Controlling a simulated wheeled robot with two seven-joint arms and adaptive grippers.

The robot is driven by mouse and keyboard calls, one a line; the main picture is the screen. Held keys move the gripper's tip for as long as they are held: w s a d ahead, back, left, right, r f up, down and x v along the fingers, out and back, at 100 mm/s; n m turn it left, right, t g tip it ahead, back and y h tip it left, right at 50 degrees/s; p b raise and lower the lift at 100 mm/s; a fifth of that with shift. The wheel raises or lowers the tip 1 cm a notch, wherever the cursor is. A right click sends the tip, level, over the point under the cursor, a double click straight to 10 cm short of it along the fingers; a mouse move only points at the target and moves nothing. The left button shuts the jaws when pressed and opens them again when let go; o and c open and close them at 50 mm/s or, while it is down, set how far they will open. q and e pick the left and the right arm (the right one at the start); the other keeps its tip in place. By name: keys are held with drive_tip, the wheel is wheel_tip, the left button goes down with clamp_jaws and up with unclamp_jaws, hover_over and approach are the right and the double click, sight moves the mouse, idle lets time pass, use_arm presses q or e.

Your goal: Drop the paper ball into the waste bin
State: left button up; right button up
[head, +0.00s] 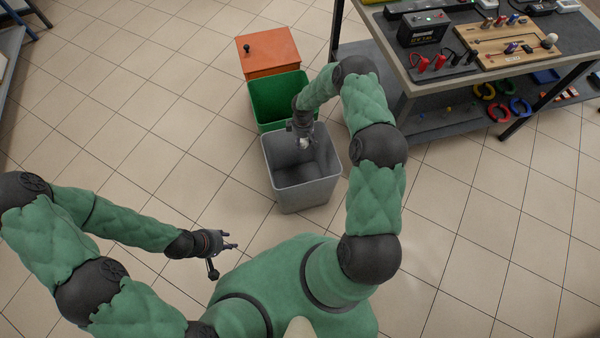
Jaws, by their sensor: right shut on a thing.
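My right gripper (303,137) points down over the open grey waste bin (305,197), near its back rim. It is shut on a small whitish thing, the paper ball (304,144), mostly hidden by the fingers. I cannot tell exactly how high the ball is relative to the rim. My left gripper (232,240) is empty with its fingers apart, above the floor to the lower left of the grey bin.
A green bin (270,103) stands right behind the grey one, with an orange lidded bin (268,53) behind that. A workbench (440,75) with instruments and a lower shelf of coloured rings stands at the upper right.

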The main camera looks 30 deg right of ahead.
drive_tip(key=shift+f, duration=0.15)
drive_tip(key=o, duration=0.8)
wheel_tip(320, 180, up, 12)
idle(0.7)
drive_tip(key=s+a+f+m+y+p, duration=0.1)
drive_tip(key=s+a+m+y+p, duration=0.15)
drive_tip(key=s+a, duration=0.65)
drive_tip(key=s+a+f+m+y+p, duration=0.1)
drive_tip(key=s+a+f+m+y, duration=0.15)
drive_tip(key=s+a, duration=0.75)
drive_tip(key=s+a+r+m, duration=0.1)
drive_tip(key=s, duration=0.1)
drive_tip(key=s+a+m, duration=0.1)
drive_tip(key=s, duration=0.1)
drive_tip(key=s+a+r+m+h, duration=0.1)
drive_tip(key=s+a, duration=0.1)
drive_tip(key=shift+r+m, duration=0.3)
